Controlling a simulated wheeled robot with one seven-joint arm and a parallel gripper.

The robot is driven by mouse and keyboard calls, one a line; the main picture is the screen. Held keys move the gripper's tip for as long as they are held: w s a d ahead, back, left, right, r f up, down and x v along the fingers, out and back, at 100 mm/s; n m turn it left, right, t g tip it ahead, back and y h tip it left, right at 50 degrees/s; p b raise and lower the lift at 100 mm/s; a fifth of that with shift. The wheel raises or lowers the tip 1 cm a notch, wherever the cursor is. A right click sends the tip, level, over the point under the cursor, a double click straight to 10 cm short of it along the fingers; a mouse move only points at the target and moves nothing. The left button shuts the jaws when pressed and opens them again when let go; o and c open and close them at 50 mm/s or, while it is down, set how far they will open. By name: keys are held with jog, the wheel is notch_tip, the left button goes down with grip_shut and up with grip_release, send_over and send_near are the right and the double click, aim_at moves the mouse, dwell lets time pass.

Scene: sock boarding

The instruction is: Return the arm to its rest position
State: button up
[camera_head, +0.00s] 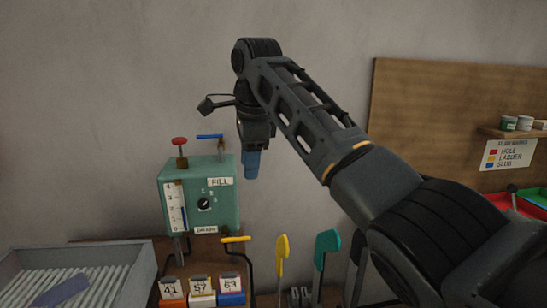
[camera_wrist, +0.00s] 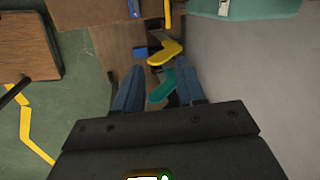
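My arm reaches up and to the left across the head view, with its wrist bent down. My gripper (camera_head: 251,170) hangs pointing down, right of the teal machine and in front of the grey wall. In the wrist view, the two blue fingers of my gripper (camera_wrist: 160,70) stand apart with nothing held between them. A yellow sock board (camera_wrist: 166,52) and a teal sock board (camera_wrist: 160,88) show below, beyond the fingers.
The teal fill-and-drain machine (camera_head: 228,207) stands left of my gripper. Numbered blocks (camera_head: 202,292), a yellow board (camera_head: 282,255) and a teal board (camera_head: 325,245) stand below. A grey ribbed tray (camera_head: 135,280) is lower left. A wooden panel (camera_head: 420,115) is right.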

jog(key=s+a+f+n+t+y, duration=0.15)
jog(key=s+f, duration=0.25)
jog(key=f, duration=0.9)
jog(key=s+f+n+t+y, duration=0.1)
jog(key=s+f+n+y, duration=0.15)
jog(key=f, duration=0.95)
jog(key=s+d+f+n+t, duration=0.1)
jog(key=s+d+f+t, duration=0.15)
jog(key=s+f, duration=0.45)
jog(key=s+d+f+n+t, duration=0.1)
jog(key=s+d+f, duration=0.4)
jog(key=s, duration=0.4)
jog(key=s+d+n+t+h, duration=0.1)
jog(key=s+d+n+t, duration=0.1)
jog(key=s+d, duration=0.6)
jog(key=s+d+n+t+h, duration=0.1)
jog(key=s+d, duration=0.2)
jog(key=s, duration=0.8)
jog(key=s+d+r+n+t+h, duration=0.1)
jog(key=s+d+r+n, duration=0.2)
jog(key=s+r, duration=0.5)
jog(key=s+d+r+n+t+h, duration=0.2)
jog(key=s+d+r+n, duration=0.1)
jog(key=s+d+r, duration=0.3)
notch_tip(320, 180, up, 4)
jog(key=s, duration=0.2)
jog(key=shift+s+d+f, duration=0.15)
jog(key=shift+s+d, duration=0.1)
jog(key=shift+s, duration=0.1)
